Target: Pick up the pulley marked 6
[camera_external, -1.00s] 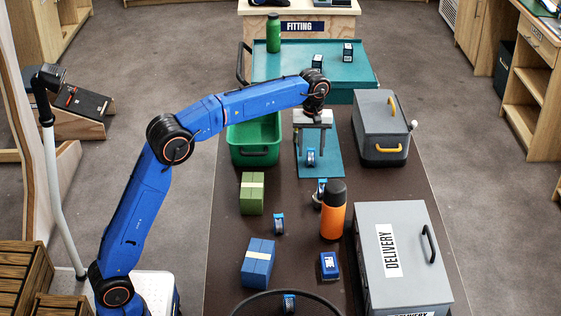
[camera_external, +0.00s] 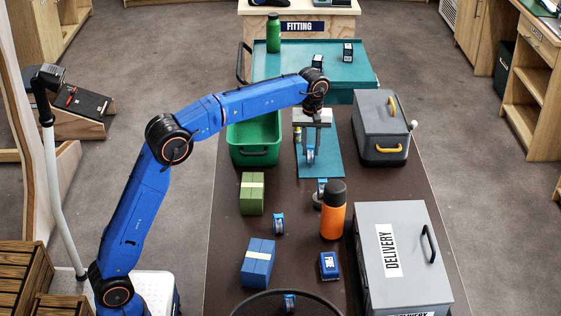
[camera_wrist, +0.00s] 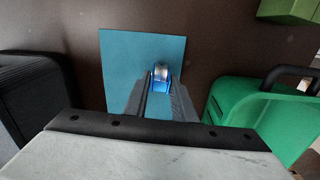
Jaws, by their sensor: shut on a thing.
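A small blue pulley with a silver wheel (camera_wrist: 161,73) is between the fingertips of my gripper (camera_wrist: 161,82) in the wrist view. It also shows in the external view (camera_external: 310,156), over the teal mat (camera_external: 331,163). My gripper (camera_external: 310,150) points down and is shut on this pulley. I cannot read a number on it. I cannot tell whether it touches the mat.
A green bin (camera_external: 254,155) stands left of the mat and a grey cooler (camera_external: 381,132) right of it. An orange bottle (camera_external: 333,212), a grey delivery box (camera_external: 403,262), a green block (camera_external: 252,194) and a blue block (camera_external: 258,262) stand nearer. A teal tray (camera_external: 275,72) lies behind.

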